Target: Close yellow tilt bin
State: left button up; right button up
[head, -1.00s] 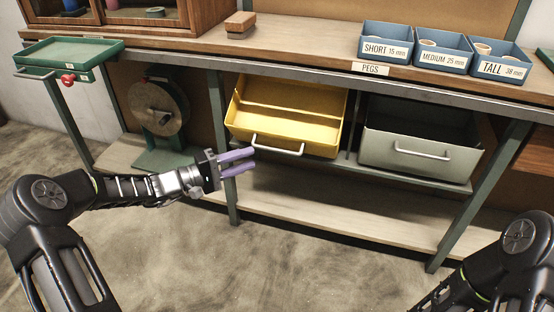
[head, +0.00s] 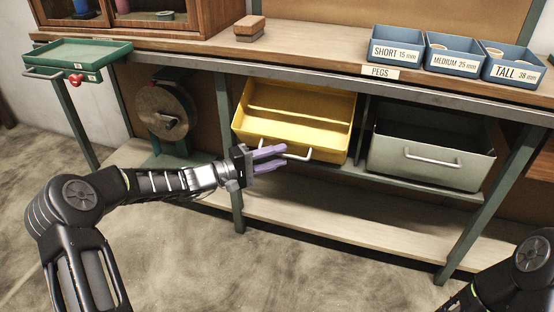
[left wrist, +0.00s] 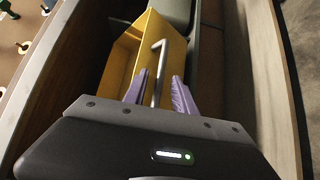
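The yellow tilt bin (head: 300,115) hangs under the bench top, tilted out with its inside showing. It has a pale bar handle (head: 286,152) on its front. My left gripper (head: 284,158), with purple fingers, is at the handle's left part. In the left wrist view the yellow bin (left wrist: 118,65) is ahead, and the handle (left wrist: 160,75) runs down between the two spread fingers (left wrist: 157,92). The fingers look apart from each other, with space at the handle's sides. My right gripper is out of view; only part of the right arm shows at the lower right.
A grey bin (head: 430,150) with a handle stands open to the right of the yellow one. A table leg (head: 225,150) is close left of my gripper. A lower shelf (head: 330,215) is clear. Labelled blue peg boxes (head: 455,52) stand on the bench. A green tray (head: 78,52) is at left.

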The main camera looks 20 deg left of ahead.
pick_arm(q)
jog(key=shift+w+d, duration=0.1)
jog(key=shift+c, duration=0.5)
grip_shut()
dwell(0.9)
